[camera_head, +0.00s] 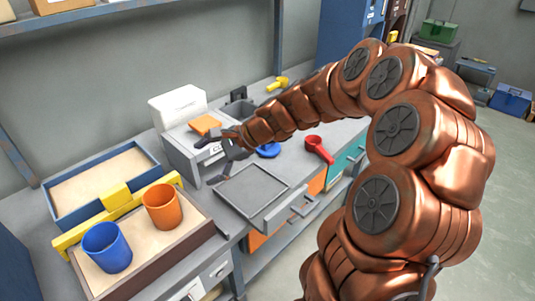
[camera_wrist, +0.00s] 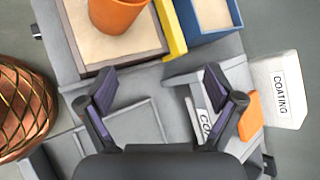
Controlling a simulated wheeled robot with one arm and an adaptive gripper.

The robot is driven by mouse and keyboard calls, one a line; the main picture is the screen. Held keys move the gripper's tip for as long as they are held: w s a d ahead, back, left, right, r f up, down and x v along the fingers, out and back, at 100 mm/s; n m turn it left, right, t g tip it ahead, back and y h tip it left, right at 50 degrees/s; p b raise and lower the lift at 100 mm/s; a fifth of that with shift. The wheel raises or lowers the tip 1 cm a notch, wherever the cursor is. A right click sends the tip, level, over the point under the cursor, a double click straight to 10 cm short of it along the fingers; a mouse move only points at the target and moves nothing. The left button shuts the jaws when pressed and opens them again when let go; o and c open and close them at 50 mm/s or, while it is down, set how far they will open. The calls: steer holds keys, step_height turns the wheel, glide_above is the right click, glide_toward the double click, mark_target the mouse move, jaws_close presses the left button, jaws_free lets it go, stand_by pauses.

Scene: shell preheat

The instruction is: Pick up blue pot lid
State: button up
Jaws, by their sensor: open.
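A flat round blue piece, which looks like the blue pot lid (camera_head: 268,150), lies on the counter beyond the grey tray, partly hidden by my arm. It is not visible in the wrist view. My gripper (camera_head: 210,162) is open and empty, above the counter to the left of the lid and apart from it. Its two spread fingers also show in the wrist view (camera_wrist: 158,85). The blue pot (camera_head: 107,248) and the orange pot (camera_head: 162,207) stand upright on a sand-coloured bed at the front left.
A grey tray (camera_head: 232,204) lies below my gripper. A white box (camera_wrist: 281,90) marked COATING and an orange piece (camera_head: 204,125) stand behind it. A red scoop-like item (camera_head: 318,148) lies right of the lid. A blue-edged sand tray (camera_head: 100,182) is at left.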

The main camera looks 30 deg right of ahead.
steer(key=w+d+f+m+t+h+b, duration=0.1)
steer(key=w+d+f+m+t, duration=0.1)
steer(key=d, duration=0.7)
steer(key=w+d+f+m+t+h+b, duration=0.2)
steer(key=w+d+f+m+t, duration=0.1)
steer(key=d+f+m, duration=0.3)
steer(key=w+d+f+m+t+h+b, duration=0.1)
steer(key=d+m, duration=0.6)
steer(key=d, duration=0.7)
steer(key=shift+w+d+f+m+t+h, duration=0.1)
steer(key=shift+w+f+m+t+h, duration=0.2)
steer(key=shift+w+f, duration=0.4)
steer(key=shift+w+d+f+m+t+h, duration=0.1)
steer(key=shift+w+f+t, duration=0.3)
steer(key=shift+w+f, duration=0.3)
steer(key=shift+w+d+f, duration=0.1)
steer(key=shift+d+f, duration=0.05)
steer(key=shift+d, duration=0.05)
steer(key=shift+x, duration=1.05)
steer(key=x, duration=0.4)
steer(key=shift+w+d+f+b, duration=0.1)
steer(key=shift+w+d+b, duration=0.1)
steer(key=shift+d+b, duration=0.1)
steer(key=shift+w+a+f, duration=0.15)
steer(key=shift+w+a, duration=0.05)
steer(key=shift+w, duration=0.3)
steer(key=shift+c, duration=0.2)
steer(key=c, duration=1.2)
